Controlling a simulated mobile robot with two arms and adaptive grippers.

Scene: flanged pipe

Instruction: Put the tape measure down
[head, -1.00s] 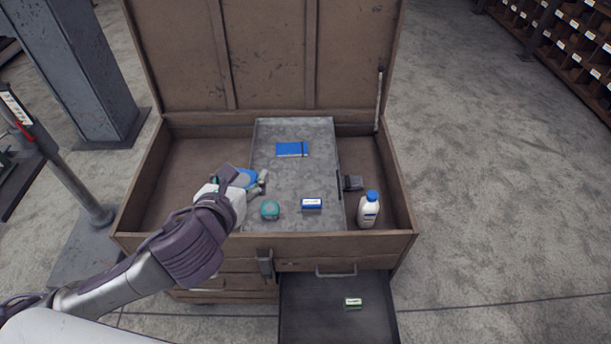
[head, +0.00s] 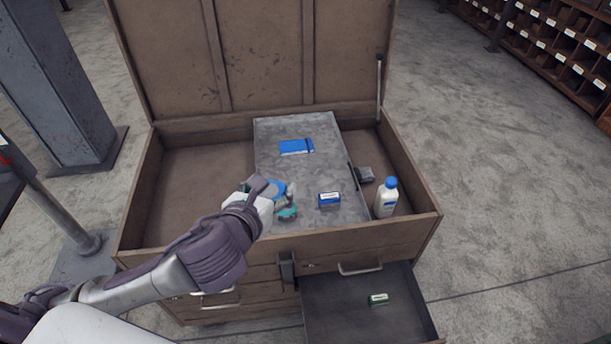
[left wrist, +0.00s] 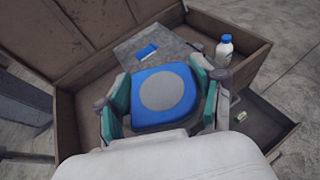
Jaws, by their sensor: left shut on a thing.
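The tape measure (left wrist: 163,92) is blue with a grey round centre. In the left wrist view it sits between the teal-padded fingers of my left gripper (left wrist: 165,100), which is shut on it. In the head view the tape measure (head: 278,190) shows partly behind the fingers, over the left front part of the grey metal panel (head: 330,170) in the open chest. I cannot tell how high the tape measure is above the panel. My right gripper is out of view.
On the panel are a blue notebook (head: 296,147) and a blue-and-white box (head: 329,200). A white bottle (head: 386,199) and a dark grey item (head: 364,174) stand at the right. The left compartment (head: 195,185) looks empty. An open drawer (head: 345,318) holds a green box (head: 378,299).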

